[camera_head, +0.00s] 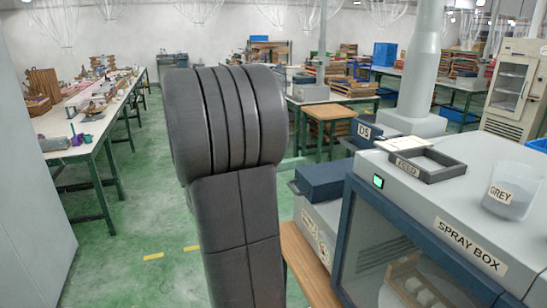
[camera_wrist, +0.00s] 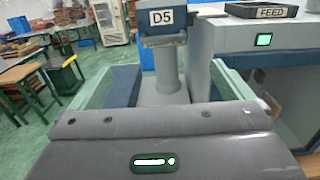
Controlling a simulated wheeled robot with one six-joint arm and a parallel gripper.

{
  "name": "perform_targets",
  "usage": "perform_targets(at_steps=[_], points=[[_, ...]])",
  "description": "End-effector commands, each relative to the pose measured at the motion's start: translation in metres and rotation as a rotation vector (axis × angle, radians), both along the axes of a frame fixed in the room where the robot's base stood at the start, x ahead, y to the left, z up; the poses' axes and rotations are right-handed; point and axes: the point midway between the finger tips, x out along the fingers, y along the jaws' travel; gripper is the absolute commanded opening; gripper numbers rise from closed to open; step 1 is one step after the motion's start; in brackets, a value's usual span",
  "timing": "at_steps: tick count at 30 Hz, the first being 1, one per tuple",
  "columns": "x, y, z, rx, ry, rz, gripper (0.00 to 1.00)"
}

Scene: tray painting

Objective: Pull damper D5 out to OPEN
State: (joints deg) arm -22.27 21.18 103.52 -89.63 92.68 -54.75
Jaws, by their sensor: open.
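Damper D5 shows in the wrist view as a dark blue block with a white D5 label (camera_wrist: 161,18), on top of a grey round duct (camera_wrist: 170,68). In the head view its D5 plate (camera_head: 364,131) is at the back left of the spray box, partly hidden by things around it. I cannot tell how far out the damper is. My gripper (camera_wrist: 172,68) is open and empty, with its pale green fingers wide apart on either side of the duct in the picture. The D5 block appears beyond the fingertips, apart from them. In the head view my arm hides the gripper.
The spray box (camera_head: 400,236) fills the right, with a FEED tray (camera_head: 427,165) and a GREY cup (camera_head: 512,190) on top. A dark blue-lidded box (camera_head: 322,180) sits left of it. A long workbench (camera_head: 85,125) stands at left; green floor between is clear.

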Motion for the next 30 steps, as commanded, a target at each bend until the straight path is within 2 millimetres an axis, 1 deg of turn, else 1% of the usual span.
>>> perform_targets(at_steps=[1, 3, 7, 19, 23, 26, 30], points=[[-0.002, 0.007, -0.001, 0.001, -0.001, 0.004, 1.00], [-0.004, 0.014, -0.001, 0.001, -0.002, 0.003, 1.00], [-0.008, 0.022, -0.001, 0.001, -0.001, 0.001, 1.00], [-0.009, 0.024, 0.000, 0.001, -0.001, -0.001, 1.00], [-0.007, 0.020, 0.000, 0.001, -0.001, -0.001, 1.00], [-0.004, 0.011, 0.001, 0.000, 0.000, -0.003, 1.00], [0.002, -0.008, 0.001, 0.000, 0.001, -0.005, 1.00]])
